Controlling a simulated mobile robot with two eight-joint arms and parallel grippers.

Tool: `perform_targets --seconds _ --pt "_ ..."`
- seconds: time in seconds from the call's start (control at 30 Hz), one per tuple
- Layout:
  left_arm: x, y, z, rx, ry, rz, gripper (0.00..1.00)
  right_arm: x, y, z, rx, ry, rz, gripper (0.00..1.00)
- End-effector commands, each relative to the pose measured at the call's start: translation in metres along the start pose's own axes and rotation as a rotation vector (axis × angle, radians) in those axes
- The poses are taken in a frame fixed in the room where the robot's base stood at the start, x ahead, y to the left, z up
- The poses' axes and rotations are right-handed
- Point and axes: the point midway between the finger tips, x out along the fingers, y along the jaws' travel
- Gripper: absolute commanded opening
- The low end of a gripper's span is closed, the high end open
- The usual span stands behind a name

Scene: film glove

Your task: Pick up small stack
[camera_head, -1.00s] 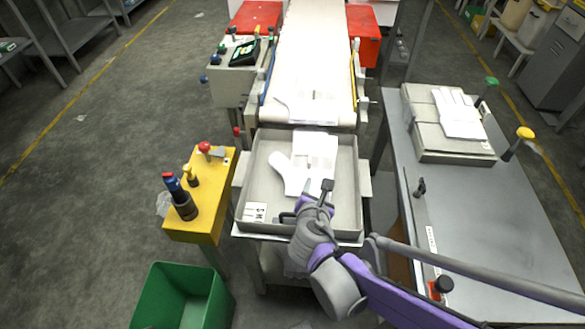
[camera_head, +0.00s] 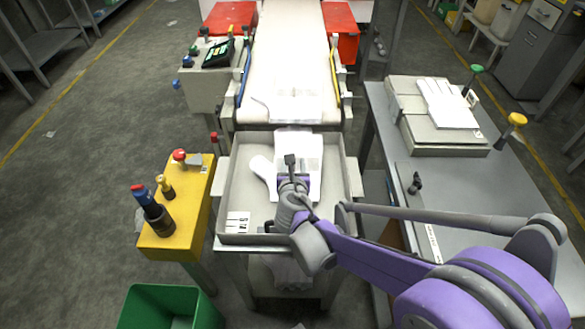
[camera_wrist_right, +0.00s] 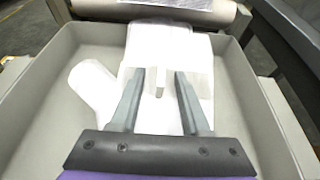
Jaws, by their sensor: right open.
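A small stack of white film gloves (camera_head: 297,159) lies in a grey tray (camera_head: 232,196) at the end of the conveyor. It also shows in the right wrist view (camera_wrist_right: 170,55), with a thumb-like part (camera_wrist_right: 92,86) spreading to the left. My right gripper (camera_head: 291,170) is over the near part of the stack. In the right wrist view my right gripper (camera_wrist_right: 160,80) has its two fingers apart, with white film showing between them. I cannot tell if the fingers touch the stack. My left gripper is not in view.
The conveyor (camera_head: 290,60) ends just behind the tray, with a clear film piece (camera_head: 294,104) on it. A yellow stand (camera_head: 177,240) with knobs is at left, a green bin (camera_head: 165,308) in front. More white gloves (camera_head: 446,103) lie on a scale-like box on the right table (camera_head: 480,185).

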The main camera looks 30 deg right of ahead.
Motion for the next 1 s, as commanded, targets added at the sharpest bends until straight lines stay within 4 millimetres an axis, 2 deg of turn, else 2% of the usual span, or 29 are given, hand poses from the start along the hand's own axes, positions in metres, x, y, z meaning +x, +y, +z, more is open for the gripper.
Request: perform_targets --seconds 0.1,0.3,0.5,0.57,1.0 --pt "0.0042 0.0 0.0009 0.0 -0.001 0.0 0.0 0.0119 -0.0007 -0.0005 -0.001 0.0 -0.002 0.46" --pt "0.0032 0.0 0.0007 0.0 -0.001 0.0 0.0 0.0113 -0.0005 0.0004 0.0 0.0 -0.001 0.44" --pt "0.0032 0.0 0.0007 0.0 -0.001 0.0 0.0 0.0112 -0.0004 0.0003 0.0 0.0 -0.001 0.08" --pt "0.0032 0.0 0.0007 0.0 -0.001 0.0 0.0 0.0111 -0.0004 0.0003 0.0 0.0 -0.001 0.0" --pt "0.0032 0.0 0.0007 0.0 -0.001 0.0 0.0 0.011 -0.0003 0.0004 0.0 0.0 -0.001 0.0"
